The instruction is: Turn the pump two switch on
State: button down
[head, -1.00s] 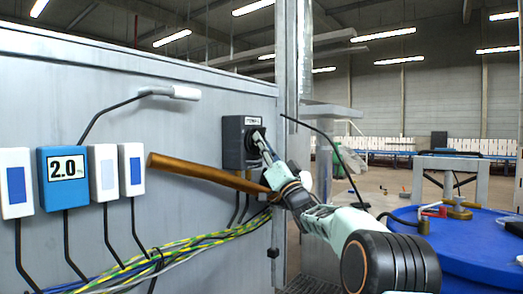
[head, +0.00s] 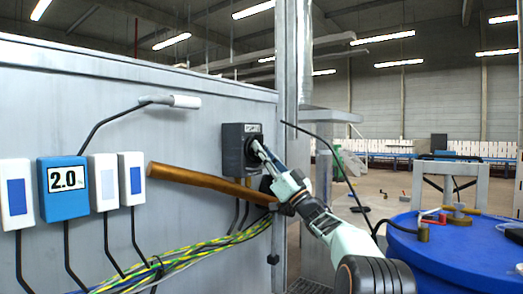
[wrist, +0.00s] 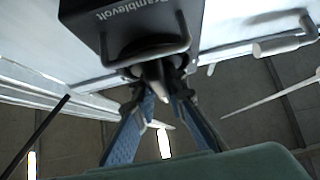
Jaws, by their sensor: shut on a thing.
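A dark grey switch box (head: 235,139) is mounted on the metal panel, with a round black knob on its front. A small label above the knob is too small to read surely. My gripper (head: 256,148) reaches up to the knob from the lower right. In the wrist view, the box (wrist: 93,14) shows "Bramblevolt" lettering, and my gripper (wrist: 155,88) has its two fingers closed on the switch knob (wrist: 150,68) below it. The fingers and the box's frame partly hide the knob, so I cannot tell its setting.
Several small boxes, including a blue one reading 2.0 (head: 46,211), hang at left. Coloured cables (head: 200,250) run below. A blue drum (head: 440,250) stands at right.

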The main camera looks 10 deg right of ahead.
jog(key=c, duration=1.9)
grip_release()
jog(key=shift+c, duration=0.2)
jog(key=v, duration=1.2)
jog(key=shift+r, duration=0.1)
